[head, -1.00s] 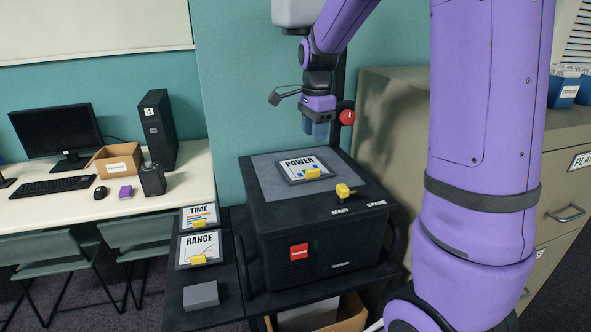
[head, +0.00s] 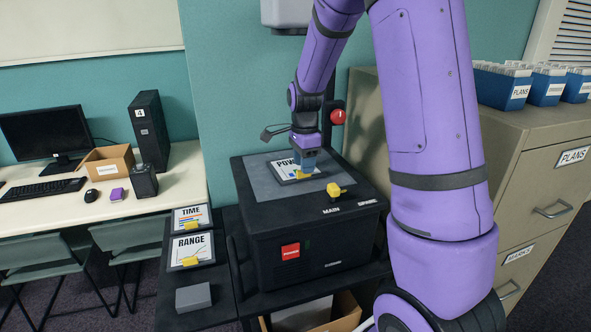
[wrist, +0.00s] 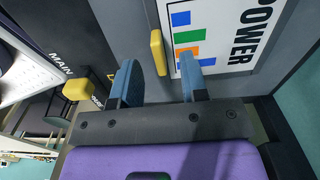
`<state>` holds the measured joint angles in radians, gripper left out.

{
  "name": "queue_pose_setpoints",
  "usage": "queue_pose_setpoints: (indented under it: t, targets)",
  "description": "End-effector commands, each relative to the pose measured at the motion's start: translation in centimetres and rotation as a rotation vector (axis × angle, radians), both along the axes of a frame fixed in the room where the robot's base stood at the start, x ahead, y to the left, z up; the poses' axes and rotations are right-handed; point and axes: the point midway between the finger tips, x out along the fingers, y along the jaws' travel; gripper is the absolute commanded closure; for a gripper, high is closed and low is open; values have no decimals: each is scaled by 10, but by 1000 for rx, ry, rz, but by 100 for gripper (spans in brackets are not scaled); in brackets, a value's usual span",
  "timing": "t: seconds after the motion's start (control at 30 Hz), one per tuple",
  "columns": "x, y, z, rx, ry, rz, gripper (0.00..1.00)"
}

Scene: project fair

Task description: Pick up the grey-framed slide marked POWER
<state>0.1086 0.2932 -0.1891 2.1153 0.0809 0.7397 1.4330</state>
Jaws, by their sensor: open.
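The grey-framed slide marked POWER (head: 284,167) lies flat on the grey top plate of the black projector box (head: 253,222). It has a yellow grip tab (head: 303,175). In the head view my gripper (head: 305,170) is low over the slide and hides part of its word and chart. In the wrist view the slide (wrist: 235,62) fills the upper right, and its yellow tab (wrist: 158,52) appears between and just beyond the two blue fingertips of my gripper (wrist: 159,68). The gripper is open and empty. I cannot tell whether a finger touches the slide.
A yellow knob (head: 335,190) sits on the box by MAIN and SPARE. TIME (head: 190,214) and RANGE (head: 190,247) slides and a grey block (head: 194,297) are on the side shelf. A filing cabinet (head: 525,160) stands right; a red disc (head: 338,117) is behind.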

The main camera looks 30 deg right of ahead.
Motion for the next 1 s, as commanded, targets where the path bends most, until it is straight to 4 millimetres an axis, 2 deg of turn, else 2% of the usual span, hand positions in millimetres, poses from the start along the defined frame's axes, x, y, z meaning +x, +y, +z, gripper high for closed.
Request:
queue_pose_setpoints:
  t: [0.13, 0.43, 0.6, 1.0]
  targets:
    - [-1, 0, -16, 1, 3, 0, 60]
    - [0, 0, -20, 0, 0, 0, 60]
    - [0, 0, -20, 0, 0, 0, 99]
    - [0, 0, -15, 0, -1, 0, 100]
